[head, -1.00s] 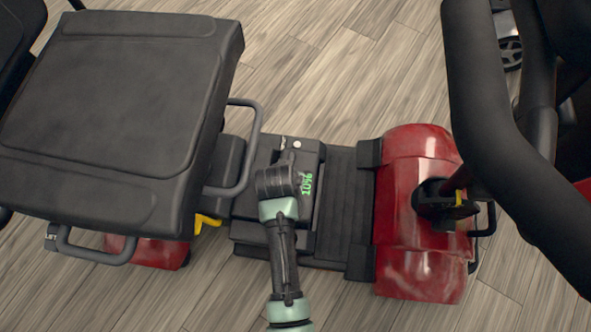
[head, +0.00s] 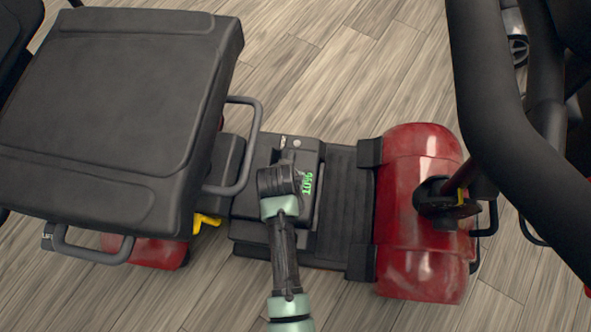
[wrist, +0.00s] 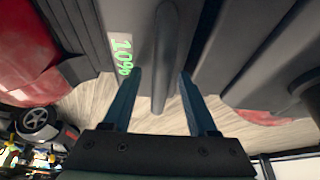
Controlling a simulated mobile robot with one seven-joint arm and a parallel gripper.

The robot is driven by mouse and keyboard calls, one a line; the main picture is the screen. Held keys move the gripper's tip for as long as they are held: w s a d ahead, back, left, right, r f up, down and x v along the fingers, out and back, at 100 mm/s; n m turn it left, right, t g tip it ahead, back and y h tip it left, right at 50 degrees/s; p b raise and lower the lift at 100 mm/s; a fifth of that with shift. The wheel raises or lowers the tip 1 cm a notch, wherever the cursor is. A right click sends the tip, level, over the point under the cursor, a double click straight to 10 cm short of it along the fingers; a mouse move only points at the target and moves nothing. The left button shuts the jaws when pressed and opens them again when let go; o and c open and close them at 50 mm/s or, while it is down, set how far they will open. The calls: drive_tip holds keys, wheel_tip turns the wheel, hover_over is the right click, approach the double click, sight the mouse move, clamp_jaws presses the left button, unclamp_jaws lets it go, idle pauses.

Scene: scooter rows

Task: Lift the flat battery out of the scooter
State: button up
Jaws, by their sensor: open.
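The flat battery (head: 309,158) is a dark box on the scooter's floor deck, with a green "10%" readout on top. It also fills the top middle of the wrist view (wrist: 141,22). Its grey bar handle (wrist: 166,50) runs between the two fingers of my gripper (wrist: 159,72). The fingers are open, one on each side of the handle, with gaps showing. In the head view my wrist and forearm cover part of the battery and hide the fingers.
The scooter's black seat (head: 110,100) with side armrests stands close on the left. The red front cowl (head: 415,240) and dark tiller (head: 500,130) stand on the right. A yellow lever (head: 206,221) shows beneath the seat. Wooden floor (head: 330,70) is clear behind.

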clamp_jaws()
idle(1.3)
drive_tip(key=shift+w+r, duration=0.2)
